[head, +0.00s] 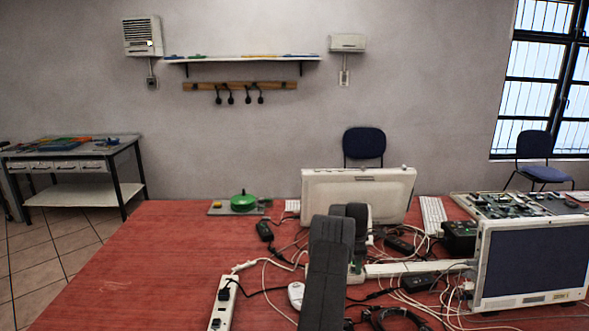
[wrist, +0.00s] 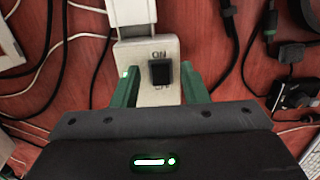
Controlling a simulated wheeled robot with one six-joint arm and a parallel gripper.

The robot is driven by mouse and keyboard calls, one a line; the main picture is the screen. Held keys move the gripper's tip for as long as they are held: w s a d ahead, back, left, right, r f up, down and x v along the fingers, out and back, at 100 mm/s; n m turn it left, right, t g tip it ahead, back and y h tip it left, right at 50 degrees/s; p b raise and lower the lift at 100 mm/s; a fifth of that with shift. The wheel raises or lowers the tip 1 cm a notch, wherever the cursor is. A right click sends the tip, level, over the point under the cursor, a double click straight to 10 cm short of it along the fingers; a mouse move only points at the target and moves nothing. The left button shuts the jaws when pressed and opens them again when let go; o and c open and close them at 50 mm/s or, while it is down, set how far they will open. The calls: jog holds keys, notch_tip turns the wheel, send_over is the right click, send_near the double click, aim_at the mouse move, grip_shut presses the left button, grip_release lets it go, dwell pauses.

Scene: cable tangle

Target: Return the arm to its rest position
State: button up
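My gripper (wrist: 160,67) is open in the wrist view, with one green finger on each side of the end of a white power strip (wrist: 147,95). A black rocker switch (wrist: 160,72) marked ON and OFF lies between the fingers. I cannot tell whether the fingers touch the strip. In the head view my dark arm (head: 328,275) reaches forward low over the red table (head: 150,255) and hides most of the gripper.
Cables and black adapters (head: 419,282) lie tangled around the arm. A white monitor (head: 358,197) stands just beyond, and another monitor (head: 534,262) stands at right. A second power strip (head: 221,308) lies at front left. The table's left part is clear.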

jog(key=shift+a+f+h, duration=0.1)
jog(key=shift+a+h, duration=0.05)
jog(key=shift+h, duration=0.35)
jog(key=shift+y, duration=0.3)
